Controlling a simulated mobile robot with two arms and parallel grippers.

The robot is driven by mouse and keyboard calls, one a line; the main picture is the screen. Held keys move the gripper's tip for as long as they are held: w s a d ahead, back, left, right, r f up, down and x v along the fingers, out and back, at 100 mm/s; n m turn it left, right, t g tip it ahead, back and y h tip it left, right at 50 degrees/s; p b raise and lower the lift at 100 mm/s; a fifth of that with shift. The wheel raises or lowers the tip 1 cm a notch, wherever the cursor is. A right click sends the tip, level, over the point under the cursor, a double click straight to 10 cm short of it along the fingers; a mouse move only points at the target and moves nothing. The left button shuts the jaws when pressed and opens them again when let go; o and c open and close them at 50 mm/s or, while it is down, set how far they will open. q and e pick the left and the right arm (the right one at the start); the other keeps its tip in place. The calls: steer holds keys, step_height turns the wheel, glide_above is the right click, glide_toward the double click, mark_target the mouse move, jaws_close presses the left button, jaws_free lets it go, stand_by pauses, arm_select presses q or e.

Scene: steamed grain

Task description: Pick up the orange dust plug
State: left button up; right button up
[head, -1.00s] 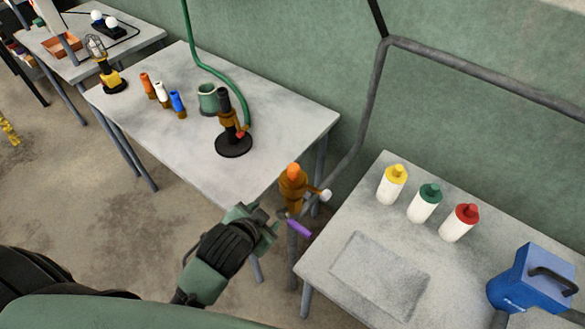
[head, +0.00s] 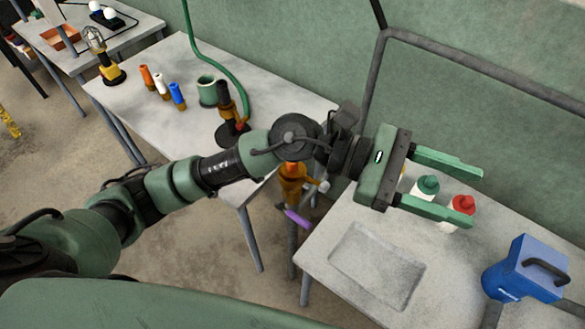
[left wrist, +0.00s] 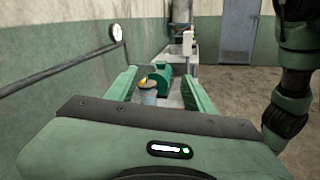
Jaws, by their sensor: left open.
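A small orange piece (head: 292,166) caps the brass-orange valve on a post between the two nearer tables. My left forearm partly covers its top. The valve has a white knob (head: 323,186) and a purple lever (head: 297,217). A small orange-topped piece (head: 147,77) also stands on the middle table; I cannot tell which one is the dust plug. My left gripper (head: 474,200) is open, right of the valve and over the capped bottles on the right table. It also shows in the left wrist view (left wrist: 161,74). My right gripper is out of view.
Green-capped (head: 426,187) and red-capped (head: 462,211) bottles stand by my left fingers; the yellow-capped one is mostly hidden. A blue container (head: 522,270) stands at the right. The shallow recess (head: 375,267) is empty. A burner (head: 229,132) and green cup (head: 207,91) are on the middle table.

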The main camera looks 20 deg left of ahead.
arm_select(q)
step_height(320, 180, down, 7)
steer(key=a+m+y, duration=0.2)
steer(key=m+y, duration=0.2)
steer(key=y, duration=0.1)
steer(key=m+t+y, duration=0.4)
steer(key=m+y, duration=0.1)
steer(key=y, duration=0.9)
glide_above(292, 168)
step_height(292, 168, down, 9)
steer(key=f+p, duration=0.2)
steer(key=f, duration=0.1)
steer(key=w+f+p, duration=0.1)
steer(key=f+p, duration=0.1)
steer(key=f, duration=0.1)
steer(key=shift+w+a, duration=0.2)
steer(key=shift+f, duration=0.3)
steer(key=shift+w, duration=0.1)
jaws_close()
